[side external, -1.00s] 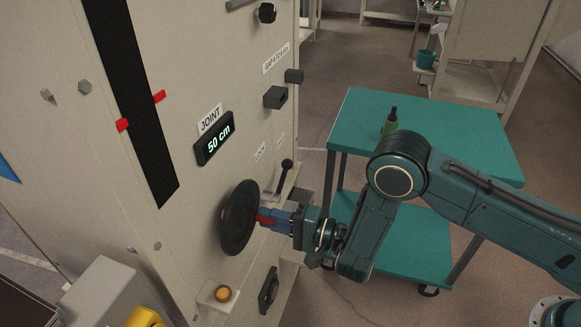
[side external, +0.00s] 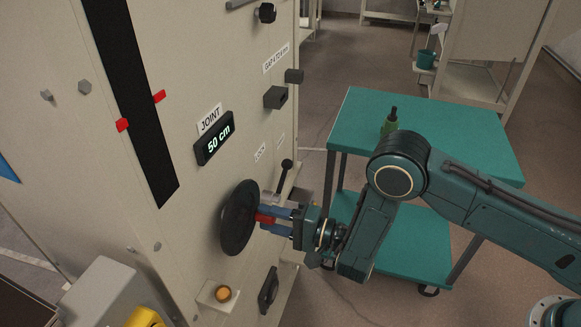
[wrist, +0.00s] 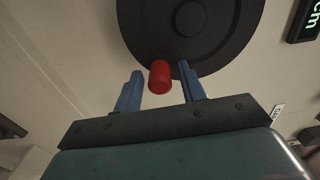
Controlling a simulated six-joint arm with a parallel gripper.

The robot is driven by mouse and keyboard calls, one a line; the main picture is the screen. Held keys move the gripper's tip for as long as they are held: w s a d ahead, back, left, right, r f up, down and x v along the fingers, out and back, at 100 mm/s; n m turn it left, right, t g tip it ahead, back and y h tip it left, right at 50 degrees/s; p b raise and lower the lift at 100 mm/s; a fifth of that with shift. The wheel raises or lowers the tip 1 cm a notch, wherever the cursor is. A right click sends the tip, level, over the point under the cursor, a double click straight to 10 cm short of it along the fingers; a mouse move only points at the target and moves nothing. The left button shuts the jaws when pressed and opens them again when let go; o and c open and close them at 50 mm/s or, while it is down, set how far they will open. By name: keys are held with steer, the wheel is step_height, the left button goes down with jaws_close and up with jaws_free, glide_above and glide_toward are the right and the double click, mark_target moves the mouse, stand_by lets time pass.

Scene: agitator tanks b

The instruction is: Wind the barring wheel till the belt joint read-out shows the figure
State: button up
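The barring wheel (side external: 238,218) is a dark disc on the beige panel; it also shows in the wrist view (wrist: 215,30). Its red handle (wrist: 160,77) sticks out near the wheel's rim and also shows in the side view (side external: 264,219). My gripper (wrist: 161,90) is open, its blue fingers on either side of the red handle with gaps between. In the side view my gripper (side external: 268,216) is close to the wheel. The joint read-out (side external: 215,144) shows 50 cm. A dark belt (side external: 130,90) runs down the panel between two red markers.
A black-knobbed lever (side external: 286,167) stands just right of the wheel. An amber button (side external: 223,293) and a dark handle (side external: 269,290) are below it.

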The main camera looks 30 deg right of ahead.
steer(key=o, duration=1)
steer(key=shift+s+d, duration=0.1)
steer(key=shift+v, duration=2.85)
steer(key=shift+r, duration=0.15)
